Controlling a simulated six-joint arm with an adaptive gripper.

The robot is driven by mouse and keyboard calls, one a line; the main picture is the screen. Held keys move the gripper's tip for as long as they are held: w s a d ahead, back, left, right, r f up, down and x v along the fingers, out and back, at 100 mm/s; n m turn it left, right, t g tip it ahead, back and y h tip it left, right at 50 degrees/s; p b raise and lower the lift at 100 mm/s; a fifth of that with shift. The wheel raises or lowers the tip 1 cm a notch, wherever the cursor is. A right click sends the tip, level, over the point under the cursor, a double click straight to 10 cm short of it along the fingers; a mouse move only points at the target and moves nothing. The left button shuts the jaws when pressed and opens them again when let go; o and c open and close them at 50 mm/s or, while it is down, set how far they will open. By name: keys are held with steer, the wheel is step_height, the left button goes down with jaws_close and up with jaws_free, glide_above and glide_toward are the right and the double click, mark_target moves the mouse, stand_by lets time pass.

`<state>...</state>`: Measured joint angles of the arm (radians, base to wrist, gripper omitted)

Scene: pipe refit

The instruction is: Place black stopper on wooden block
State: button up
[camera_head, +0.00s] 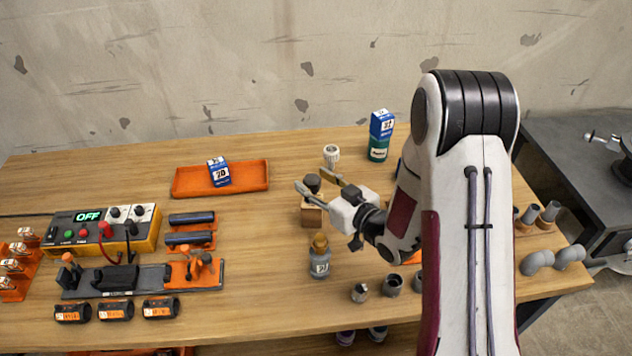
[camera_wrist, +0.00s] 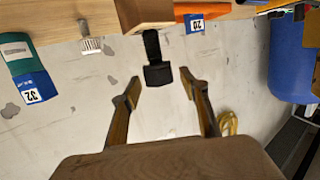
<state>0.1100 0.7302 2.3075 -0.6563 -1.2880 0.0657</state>
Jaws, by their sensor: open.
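The black stopper (camera_head: 312,182) stands upright over the wooden block (camera_head: 312,215), its dark head uppermost. In the wrist view, which is upside down, the stopper (camera_wrist: 157,76) has its narrow stem against the wooden block (camera_wrist: 143,12), and seems to rest on it. My gripper (camera_head: 313,184) is open, with its fingers at the height of the stopper's head. In the wrist view my gripper (camera_wrist: 161,85) has a fingertip on either side of the head, with visible gaps, and holds nothing. The exact contact of stem and block is hard to make out.
A bottle with an orange-brown cap (camera_head: 320,256) stands just in front of the block. A white ribbed fitting (camera_head: 331,155) and a green-and-blue container (camera_head: 379,138) stand behind. An orange tray (camera_head: 190,181) with a blue box lies back left. Metal pipe pieces (camera_head: 393,284) stand front right.

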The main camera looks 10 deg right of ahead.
steer(key=shift+s+r, duration=0.1)
steer(key=shift+r, duration=0.1)
steer(key=v, duration=0.7)
steer(key=shift+s+d, duration=0.15)
stand_by(0.6)
steer(key=shift+d+r, duration=0.1)
steer(key=s+d+r+m+g+h, duration=0.4)
steer(key=s+d+r+h, duration=0.55)
steer(key=r, duration=0.25)
steer(key=s+a+r+m+g+y, duration=0.1)
steer(key=s+a+g, duration=0.1)
steer(key=s, duration=0.8)
steer(key=s+a+r+m+g, duration=0.1)
steer(key=s+a+r+g, duration=0.1)
steer(key=s, duration=0.8)
steer(key=shift+s+y, duration=0.25)
steer(key=shift+y, duration=0.1)
